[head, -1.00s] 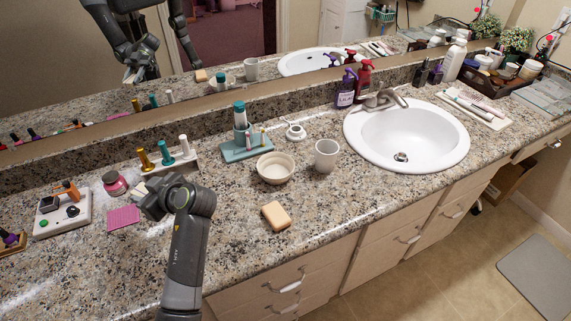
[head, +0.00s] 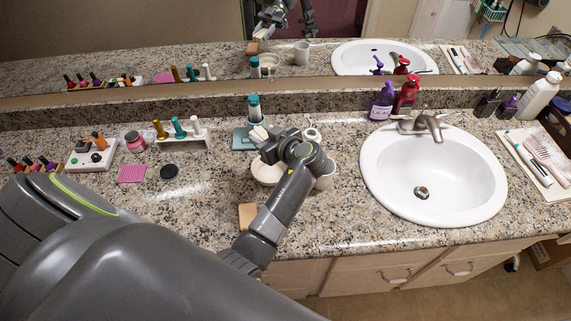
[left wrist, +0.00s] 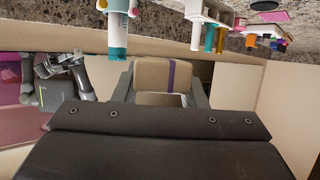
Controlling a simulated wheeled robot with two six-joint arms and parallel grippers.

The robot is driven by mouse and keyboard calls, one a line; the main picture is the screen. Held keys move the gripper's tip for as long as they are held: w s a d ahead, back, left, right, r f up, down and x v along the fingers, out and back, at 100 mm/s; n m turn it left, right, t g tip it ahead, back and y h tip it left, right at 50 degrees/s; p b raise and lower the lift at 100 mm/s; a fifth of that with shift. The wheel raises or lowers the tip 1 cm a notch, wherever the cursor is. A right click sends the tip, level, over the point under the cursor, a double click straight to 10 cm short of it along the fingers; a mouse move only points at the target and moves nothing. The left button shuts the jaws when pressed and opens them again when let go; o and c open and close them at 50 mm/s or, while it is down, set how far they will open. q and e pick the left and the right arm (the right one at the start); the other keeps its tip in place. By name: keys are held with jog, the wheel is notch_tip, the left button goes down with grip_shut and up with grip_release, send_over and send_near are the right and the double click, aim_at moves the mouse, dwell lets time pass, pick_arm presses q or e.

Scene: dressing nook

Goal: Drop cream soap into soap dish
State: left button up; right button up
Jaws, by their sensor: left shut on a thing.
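In the head view only a small pale bit shows at the fingertips. The bowl (head: 261,174), which seems to be the soap dish, is partly hidden by my arm. My right gripper is not in view.
A tan bar (head: 247,216) lies in front of the bowl. A cup (head: 326,178) stands right of it, partly behind my arm. The teal holder (head: 243,138) is close behind the gripper. The sink (head: 432,178) is at right. A black disc (head: 169,172) lies left on the counter.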

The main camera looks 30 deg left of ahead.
pick_arm(q)
jog(key=shift+f, duration=0.3)
notch_tip(320, 180, down, 5)
jog(key=b, duration=0.3)
jog(key=shift+s+a+f+b, duration=0.1)
jog(key=shift+a+f+b, duration=0.05)
jog(key=shift+b, duration=0.15)
jog(key=o, duration=1.1)
